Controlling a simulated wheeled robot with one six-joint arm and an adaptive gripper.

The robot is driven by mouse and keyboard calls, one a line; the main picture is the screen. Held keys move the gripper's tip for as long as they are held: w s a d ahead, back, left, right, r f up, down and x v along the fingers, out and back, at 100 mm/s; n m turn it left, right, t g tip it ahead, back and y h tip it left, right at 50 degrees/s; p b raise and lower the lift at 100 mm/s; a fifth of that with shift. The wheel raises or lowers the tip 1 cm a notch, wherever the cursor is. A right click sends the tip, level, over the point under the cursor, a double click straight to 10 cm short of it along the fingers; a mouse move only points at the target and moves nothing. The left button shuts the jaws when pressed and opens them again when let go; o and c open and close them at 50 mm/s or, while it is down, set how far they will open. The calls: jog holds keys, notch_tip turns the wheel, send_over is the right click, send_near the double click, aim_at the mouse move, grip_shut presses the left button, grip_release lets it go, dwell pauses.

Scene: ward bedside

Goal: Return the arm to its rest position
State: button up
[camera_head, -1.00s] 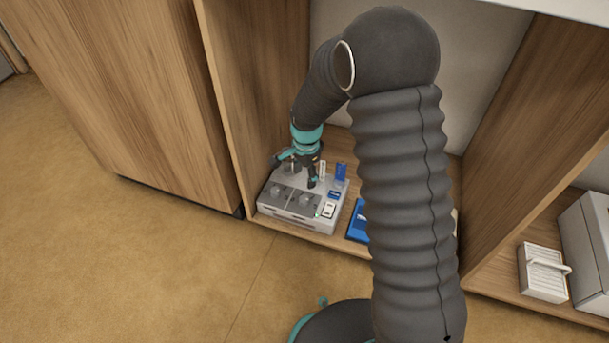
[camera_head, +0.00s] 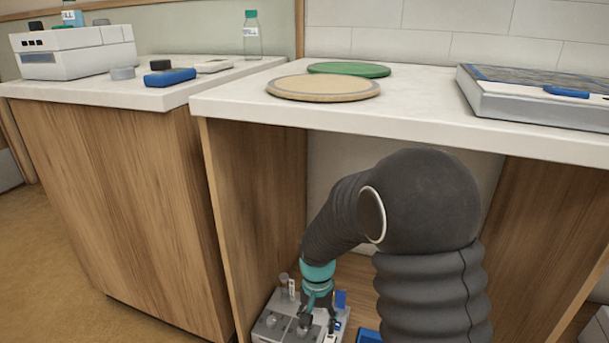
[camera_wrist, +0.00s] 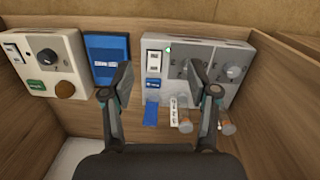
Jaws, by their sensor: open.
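My gripper (camera_wrist: 161,85) is open in the wrist view, its two dark fingers spread apart with nothing held between them. In the head view my gripper (camera_head: 318,312) hangs at the end of my arm inside the low open compartment. It is over a light grey device with dark panels and knobs (camera_head: 268,328). In the wrist view this grey device (camera_wrist: 212,52) lies just beyond the fingertips, with a white switch (camera_wrist: 155,63) and a blue tag (camera_wrist: 152,113) near it. I cannot tell whether a finger touches the device.
A white countertop (camera_head: 420,98) overhangs my arm; it carries a tan disc (camera_head: 322,88), a green disc (camera_head: 349,69) and a grey case (camera_head: 540,98). Wooden side walls (camera_head: 255,190) flank the compartment. A blue box (camera_wrist: 107,58) and a beige device (camera_wrist: 42,62) stand beside the grey device.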

jog(key=s+d+r+n+t+p, duration=0.1)
jog(key=s+d+r, duration=0.3)
jog(key=r, duration=0.6)
jog(key=s+d+r+n+t+p, duration=0.1)
jog(key=s+d+r+t+p, duration=0.2)
jog(key=s+r, duration=0.6)
jog(key=s+d+r+t+p, duration=0.2)
jog(key=s+d+r, duration=0.3)
jog(key=r, duration=0.6)
jog(key=shift+s+d+r+n+t+p, duration=0.3)
jog(key=shift+s+r+n, duration=0.1)
jog(key=shift+s, duration=0.35)
